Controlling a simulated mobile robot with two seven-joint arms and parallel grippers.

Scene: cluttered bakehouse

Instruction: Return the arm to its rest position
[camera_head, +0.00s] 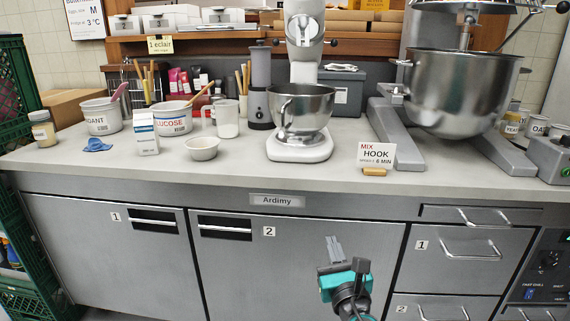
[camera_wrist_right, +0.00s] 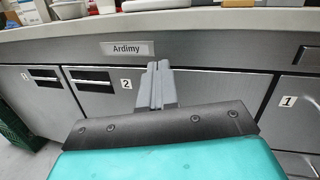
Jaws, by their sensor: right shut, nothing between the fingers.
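In the right wrist view the shut fingers (camera_wrist_right: 158,84) stand out against the grey cabinet front, below the counter edge. The teal wrist body (camera_head: 343,282) shows behind the fingers in the head view. My left gripper is not in the head view.
The counter (camera_head: 240,176) spans above the gripper. On it stand a small mixer (camera_head: 300,147), a large mixer bowl (camera_head: 462,92), a white bowl (camera_head: 202,148), a milk carton (camera_head: 146,133) and a MIX HOOK card (camera_head: 376,155). Green crates (camera_head: 14,200) stand at the left. Drawers (camera_head: 455,255) are at the right.

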